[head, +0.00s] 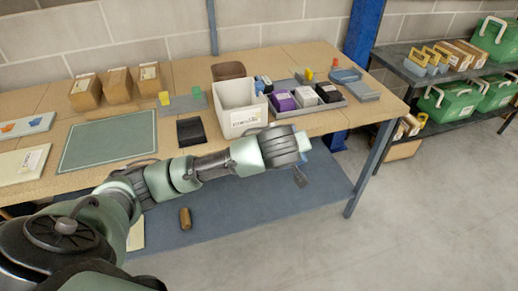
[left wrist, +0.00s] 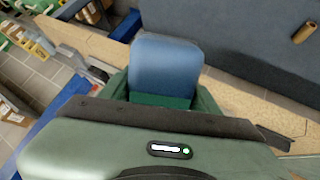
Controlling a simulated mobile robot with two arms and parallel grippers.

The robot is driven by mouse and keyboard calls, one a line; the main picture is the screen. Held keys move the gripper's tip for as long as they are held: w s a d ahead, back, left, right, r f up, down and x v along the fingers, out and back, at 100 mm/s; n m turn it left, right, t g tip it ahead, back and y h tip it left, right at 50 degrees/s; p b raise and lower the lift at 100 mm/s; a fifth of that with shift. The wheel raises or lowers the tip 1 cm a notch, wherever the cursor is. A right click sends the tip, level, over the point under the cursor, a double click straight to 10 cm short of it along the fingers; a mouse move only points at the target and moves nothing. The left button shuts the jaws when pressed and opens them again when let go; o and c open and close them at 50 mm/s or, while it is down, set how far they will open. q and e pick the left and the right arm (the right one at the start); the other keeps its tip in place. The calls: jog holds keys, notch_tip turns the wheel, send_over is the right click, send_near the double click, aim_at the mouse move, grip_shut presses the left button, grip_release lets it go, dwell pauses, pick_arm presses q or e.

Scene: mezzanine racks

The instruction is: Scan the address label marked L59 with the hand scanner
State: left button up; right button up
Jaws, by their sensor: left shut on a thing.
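My left gripper (head: 301,172) is past the front edge of the workbench, mostly hidden behind my own wrist in the head view. In the left wrist view it is shut on a blue, rounded block-like thing (left wrist: 166,66) with dark green around its base. This looks like the hand scanner, but its front is not clear. White labels show on the white bin (head: 240,108), on the brown boxes (head: 119,84) and on the rack's green crates (head: 449,101). All are too small to read, so I cannot tell which is L59. My right gripper is not in view.
The workbench (head: 47,103) holds a green mat (head: 108,141), a grey tray (head: 322,107) of purple, black and white items, and a blue item (head: 345,75). A brown cylinder (head: 185,218) lies on the lower shelf. The floor (head: 424,206) at right is clear.

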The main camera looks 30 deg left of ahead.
pick_arm(q)
jog(key=a+n+y, duration=0.1)
jog(key=w+a+f+n+t+y+b, duration=0.1)
jog(key=y, duration=0.1)
jog(key=a+n+t+y+b, duration=0.1)
jog(key=shift+w+a+f+y, duration=0.35)
jog(key=shift+w+a+y, duration=0.05)
jog(key=a+n+y, duration=0.1)
jog(key=a+y, duration=0.1)
jog(key=a, duration=0.1)
jog(key=w+a+n+y, duration=0.1)
jog(key=a+y, duration=0.1)
jog(key=a, duration=0.1)
jog(key=a+n+y+b, duration=0.1)
jog(key=a+y, duration=0.1)
jog(key=a, duration=0.2)
jog(key=shift+w+a+f+n+t, duration=0.1)
jog(key=shift+w+n+t, duration=0.05)
jog(key=shift+n+t, duration=0.15)
jog(key=shift+w+a, duration=0.1)
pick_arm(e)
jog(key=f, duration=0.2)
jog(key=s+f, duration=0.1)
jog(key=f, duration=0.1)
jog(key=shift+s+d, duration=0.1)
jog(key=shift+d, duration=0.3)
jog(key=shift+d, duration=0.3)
